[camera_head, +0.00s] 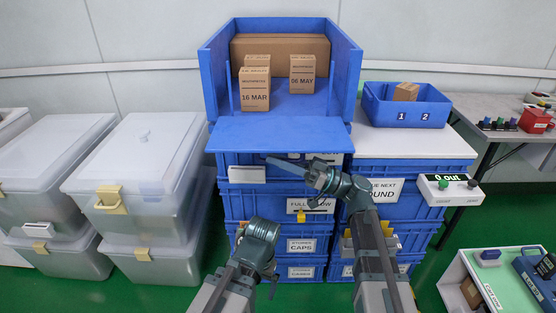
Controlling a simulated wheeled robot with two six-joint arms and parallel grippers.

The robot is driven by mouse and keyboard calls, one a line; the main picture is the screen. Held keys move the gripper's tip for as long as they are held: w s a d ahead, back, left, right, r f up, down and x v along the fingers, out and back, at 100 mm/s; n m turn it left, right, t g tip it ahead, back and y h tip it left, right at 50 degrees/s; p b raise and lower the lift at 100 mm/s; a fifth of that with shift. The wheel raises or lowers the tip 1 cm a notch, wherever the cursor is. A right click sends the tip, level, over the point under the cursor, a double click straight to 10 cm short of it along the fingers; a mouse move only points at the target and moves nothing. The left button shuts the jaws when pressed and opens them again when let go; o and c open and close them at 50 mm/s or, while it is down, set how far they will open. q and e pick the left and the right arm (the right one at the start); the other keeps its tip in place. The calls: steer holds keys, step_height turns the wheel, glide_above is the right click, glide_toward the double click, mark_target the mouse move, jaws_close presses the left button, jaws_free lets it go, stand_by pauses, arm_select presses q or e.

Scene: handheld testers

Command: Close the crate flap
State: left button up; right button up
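The blue crate (354,75) stands open at the front, on top of a stack of blue crates. Its blue flap (280,134) is folded down and sticks out toward me, roughly level. My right gripper (272,161) points left, just below the flap's front edge in the picture; I cannot tell whether it touches the flap. Its fingers appear as one narrow bar, so their opening is unclear. My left gripper (271,286) is lower, in front of the crate stack, mostly hidden by its own wrist. Nothing shows held in either.
Inside the crate are cartons marked 16 MAR (255,96) and 06 MAY (302,82), with a wide carton (280,45) behind. A blue bin (375,107) stands to the right on a white top. Lidded clear boxes (140,155) stand left. A button box (447,190) is at right.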

jaws_close()
steer(key=shift+r, duration=0.15)
stand_by(1.0)
